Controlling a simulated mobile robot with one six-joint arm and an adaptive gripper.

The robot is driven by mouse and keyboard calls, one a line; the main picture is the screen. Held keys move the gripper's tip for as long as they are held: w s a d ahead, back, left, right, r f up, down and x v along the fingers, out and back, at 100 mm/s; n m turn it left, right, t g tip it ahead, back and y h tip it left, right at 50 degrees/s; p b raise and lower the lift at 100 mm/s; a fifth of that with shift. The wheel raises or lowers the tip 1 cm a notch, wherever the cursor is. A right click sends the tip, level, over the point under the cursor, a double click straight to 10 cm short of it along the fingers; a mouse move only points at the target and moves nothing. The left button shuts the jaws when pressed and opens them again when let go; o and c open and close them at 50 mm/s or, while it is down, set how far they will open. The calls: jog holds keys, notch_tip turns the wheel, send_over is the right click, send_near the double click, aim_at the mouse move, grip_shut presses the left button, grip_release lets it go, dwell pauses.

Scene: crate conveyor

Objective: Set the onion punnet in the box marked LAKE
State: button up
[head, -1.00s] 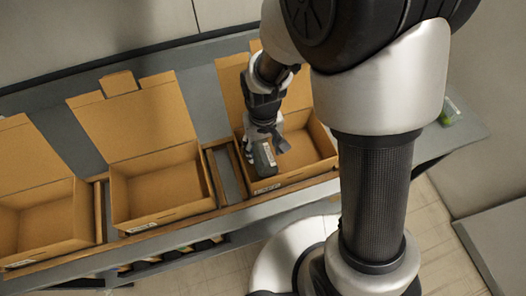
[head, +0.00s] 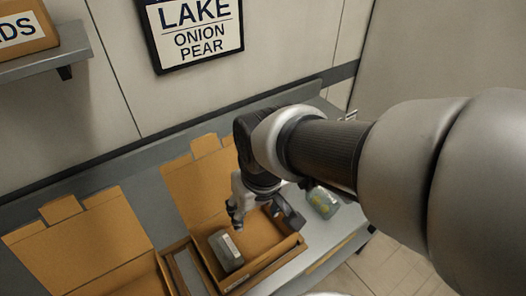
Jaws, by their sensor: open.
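A dark grey punnet (head: 224,253) with a white label strip is inside the right-hand open cardboard box (head: 272,270), near its left side. Its contents cannot be made out, so I cannot tell from this view that it holds onions. My gripper (head: 264,216) is above the same box, its fingers spread and empty, apart from the punnet. A wall sign (head: 196,28) above reads LAKE, ONION, PEAR. Any marking on the box itself cannot be read here.
Another open cardboard box (head: 88,245) is at left. A shelf (head: 50,55) at upper left carries a carton (head: 24,27). Box flaps stand up behind.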

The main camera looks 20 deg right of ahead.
jog(key=s+d+r+m+t, duration=0.1)
jog(key=s+d+r, duration=0.3)
jog(key=s, duration=0.4)
jog(key=shift+d+r+t, duration=0.25)
jog(key=shift+r+t, duration=0.25)
jog(key=shift+r, duration=0.35)
